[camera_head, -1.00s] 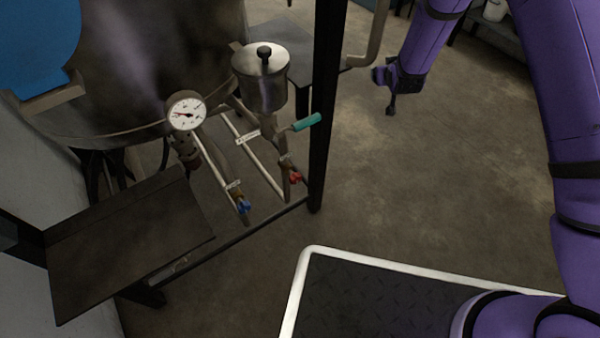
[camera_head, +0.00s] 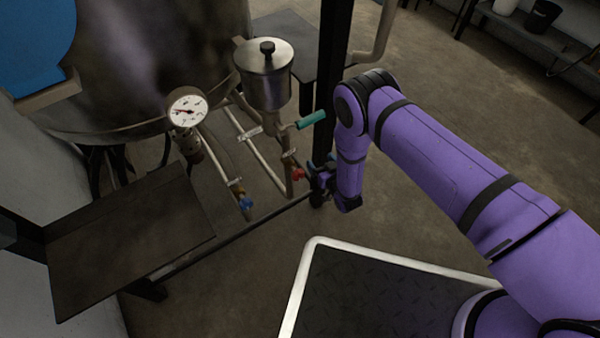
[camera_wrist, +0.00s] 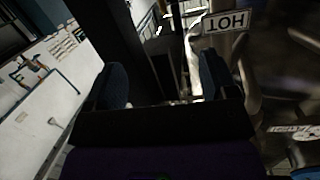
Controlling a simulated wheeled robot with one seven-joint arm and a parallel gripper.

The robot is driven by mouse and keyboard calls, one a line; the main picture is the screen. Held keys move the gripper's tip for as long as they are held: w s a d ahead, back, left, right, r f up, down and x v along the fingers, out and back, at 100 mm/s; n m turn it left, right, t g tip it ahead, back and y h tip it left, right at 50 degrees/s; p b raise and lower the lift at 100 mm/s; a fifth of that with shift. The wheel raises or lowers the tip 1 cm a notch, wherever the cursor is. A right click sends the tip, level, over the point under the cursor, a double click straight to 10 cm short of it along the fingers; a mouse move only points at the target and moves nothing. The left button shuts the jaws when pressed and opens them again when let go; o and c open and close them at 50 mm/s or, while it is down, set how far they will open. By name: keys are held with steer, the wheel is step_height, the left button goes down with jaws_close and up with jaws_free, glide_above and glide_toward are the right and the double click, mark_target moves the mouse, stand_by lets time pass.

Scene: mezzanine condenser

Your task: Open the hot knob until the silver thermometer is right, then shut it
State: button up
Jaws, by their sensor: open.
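The red knob (camera_head: 298,174) sits on the right-hand pipe below the steel funnel cup. I take it for the hot knob, as a HOT label (camera_wrist: 226,22) shows upside down in the wrist view. The silver-rimmed thermometer (camera_head: 187,107) has a white dial; its needle points left, and the numbers are too small to read. My gripper (camera_head: 318,180) is just right of the red knob, apparently apart from it. In the wrist view my gripper (camera_wrist: 162,82) has its two fingers spread, with the knob not clearly visible between them.
A blue knob (camera_head: 246,203) is on the left pipe. A teal lever (camera_head: 311,119) sticks out above the red knob. A dark upright post (camera_head: 331,60) stands close behind my gripper. A dark shelf (camera_head: 130,235) is at left. Floor is open at right.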

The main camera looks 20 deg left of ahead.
mark_target(300, 177)
steer(key=s+f+y, duration=0.3)
steer(key=s+f, duration=0.4)
steer(key=s, duration=0.3)
steer(key=shift+m, duration=0.3)
steer(key=x, duration=1)
steer(key=shift+w+a+f, duration=0.1)
steer(key=shift+w+f, duration=0.25)
steer(key=shift+f, duration=0.05)
steer(key=c, duration=0.9)
